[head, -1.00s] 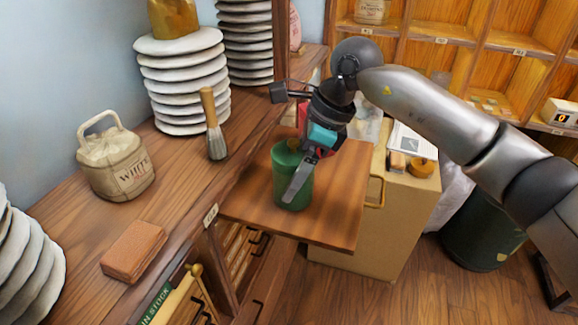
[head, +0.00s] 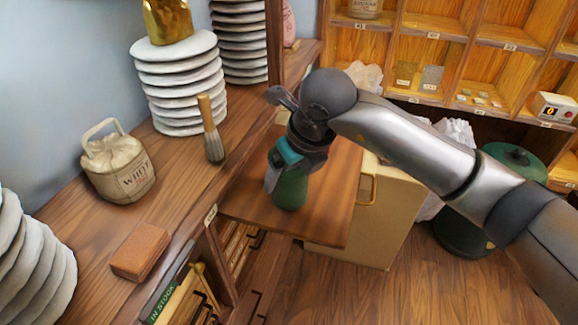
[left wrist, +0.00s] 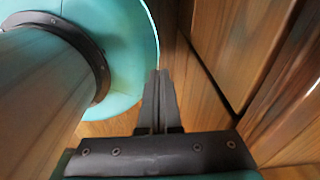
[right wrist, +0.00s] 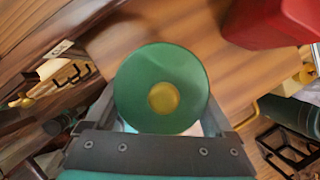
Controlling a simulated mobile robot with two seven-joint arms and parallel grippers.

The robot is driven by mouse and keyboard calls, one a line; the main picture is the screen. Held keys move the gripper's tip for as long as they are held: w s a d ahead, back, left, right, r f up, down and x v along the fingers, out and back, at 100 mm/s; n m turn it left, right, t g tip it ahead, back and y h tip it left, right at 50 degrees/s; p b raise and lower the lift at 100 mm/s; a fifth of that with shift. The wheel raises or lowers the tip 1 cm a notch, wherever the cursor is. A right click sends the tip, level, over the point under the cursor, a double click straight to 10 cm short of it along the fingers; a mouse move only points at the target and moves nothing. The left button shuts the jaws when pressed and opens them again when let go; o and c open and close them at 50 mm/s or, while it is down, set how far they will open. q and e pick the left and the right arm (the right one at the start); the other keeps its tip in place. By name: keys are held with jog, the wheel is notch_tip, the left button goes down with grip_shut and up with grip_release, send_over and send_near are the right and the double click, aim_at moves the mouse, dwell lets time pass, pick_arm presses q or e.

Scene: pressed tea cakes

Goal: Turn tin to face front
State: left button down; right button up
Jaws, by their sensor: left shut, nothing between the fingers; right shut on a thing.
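The green tin (head: 291,190) stands on the pull-out wooden board in the head view, mostly hidden behind my right gripper (head: 276,176). In the right wrist view the tin's round green lid (right wrist: 185,75) with a gold knob (right wrist: 163,99) is seen from above. My right gripper (right wrist: 170,128) is shut on the tin, one finger on each side of it. The tin's front label is not visible. My left gripper (left wrist: 163,100) shows only in its own wrist view, shut and empty, beside a teal round part of my own body.
A red object (right wrist: 265,22) is close by in the right wrist view.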

jog(key=m+h+p, duration=0.1)
jog(key=m+p, duration=0.1)
jog(key=m, duration=0.1)
jog(key=shift+a+r, duration=0.1)
jog(key=shift+r, duration=0.05)
jog(key=shift+m+t+h, duration=0.4)
jog(key=shift+m+h, duration=0.1)
jog(key=shift+m, duration=0.7)
jog(key=m+h, duration=0.2)
jog(key=m, duration=0.3)
jog(key=shift+b, duration=0.3)
jog(key=shift+f+b, duration=0.4)
jog(key=shift+f, duration=0.1)
jog(key=o, duration=1.1)
